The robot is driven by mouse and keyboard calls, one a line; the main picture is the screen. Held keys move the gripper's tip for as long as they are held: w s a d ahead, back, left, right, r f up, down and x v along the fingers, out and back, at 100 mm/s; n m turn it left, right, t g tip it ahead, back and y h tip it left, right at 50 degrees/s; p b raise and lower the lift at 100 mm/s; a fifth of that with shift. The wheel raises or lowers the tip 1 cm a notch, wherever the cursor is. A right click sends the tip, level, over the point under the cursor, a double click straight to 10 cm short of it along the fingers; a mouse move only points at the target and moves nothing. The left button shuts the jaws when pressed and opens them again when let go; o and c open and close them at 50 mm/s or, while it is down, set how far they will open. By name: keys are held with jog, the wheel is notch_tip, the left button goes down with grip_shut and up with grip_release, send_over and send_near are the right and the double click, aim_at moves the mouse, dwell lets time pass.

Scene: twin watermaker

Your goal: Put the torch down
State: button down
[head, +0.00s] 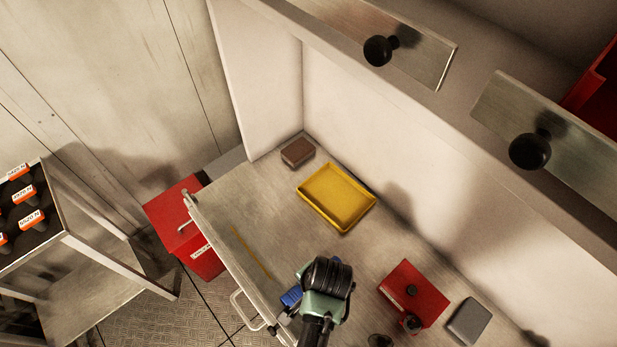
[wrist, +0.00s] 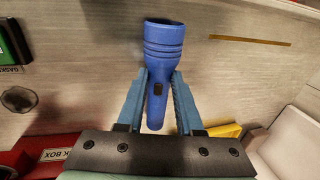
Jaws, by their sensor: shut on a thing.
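The blue torch (wrist: 164,50) is between the two fingers of my gripper (wrist: 160,90) in the wrist view, its wide head beyond the fingertips. My gripper is shut on its narrower body, with a dark switch facing the camera. In the head view a small part of the blue torch (head: 291,297) shows beside my gripper, over the grey worktop (head: 225,213); my wrist hides the rest. I cannot tell whether the torch touches the worktop.
A yellow tray (head: 337,197) and a brown block (head: 298,152) lie at the back of the worktop. A red box (head: 413,293) and a grey case (head: 468,321) are to the right. A thin yellow strip (head: 252,252) lies near the front edge. Clear worktop lies left of my gripper.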

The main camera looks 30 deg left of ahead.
jog(key=shift+f, duration=0.15)
jog(key=c, duration=0.6)
grip_release()
jog(key=shift+o, duration=0.2)
jog(key=w+v, duration=0.1)
jog(key=v, duration=1.1)
jog(key=shift+s, duration=0.5)
